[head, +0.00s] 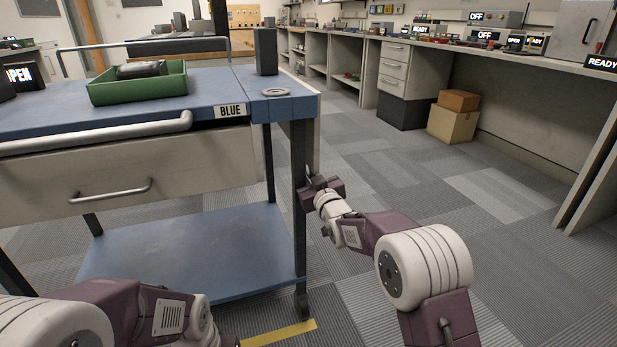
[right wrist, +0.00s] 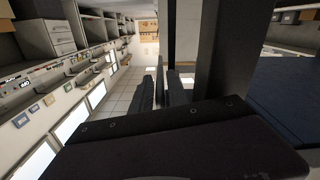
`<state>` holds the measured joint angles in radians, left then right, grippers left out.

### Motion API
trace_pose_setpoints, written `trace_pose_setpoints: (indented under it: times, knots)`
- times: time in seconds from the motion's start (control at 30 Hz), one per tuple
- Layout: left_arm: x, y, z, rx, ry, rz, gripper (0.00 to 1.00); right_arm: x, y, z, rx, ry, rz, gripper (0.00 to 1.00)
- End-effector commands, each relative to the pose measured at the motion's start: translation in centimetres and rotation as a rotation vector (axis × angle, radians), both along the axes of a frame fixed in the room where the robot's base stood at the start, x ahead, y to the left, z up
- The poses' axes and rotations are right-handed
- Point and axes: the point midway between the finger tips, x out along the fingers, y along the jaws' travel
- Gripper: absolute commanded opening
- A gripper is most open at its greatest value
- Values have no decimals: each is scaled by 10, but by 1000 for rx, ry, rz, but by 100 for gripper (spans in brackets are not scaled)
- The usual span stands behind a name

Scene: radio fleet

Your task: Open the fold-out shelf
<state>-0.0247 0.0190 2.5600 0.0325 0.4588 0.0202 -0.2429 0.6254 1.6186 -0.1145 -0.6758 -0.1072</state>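The fold-out shelf appears to be the thin pale panel (head: 313,135) hanging down the right side of the blue-topped cart (head: 225,88). A pale upright panel (right wrist: 186,35) also shows ahead of the fingers in the right wrist view. My right gripper (head: 313,184) is beside the cart's front right leg, at the panel's lower end.
A drawer (head: 120,170) and lower shelf (head: 185,250) are below. Cardboard boxes (head: 452,124) stand under the right bench. The carpet right of the cart is clear.

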Motion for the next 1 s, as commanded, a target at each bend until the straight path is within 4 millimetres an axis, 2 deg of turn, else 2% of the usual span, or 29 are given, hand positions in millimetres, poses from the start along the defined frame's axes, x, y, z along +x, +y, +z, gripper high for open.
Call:
trace_pose_setpoints:
  times: [0.03,0.1,1.0]
  knots:
    - [0,0,0,0,0,0,0,0,0,0,0,0,0,20]
    - [0,0,0,0,0,0,0,0,0,0,0,0,0,0]
    - [0,0,0,0,0,0,0,-1,1,-1,-2,1,3,0]
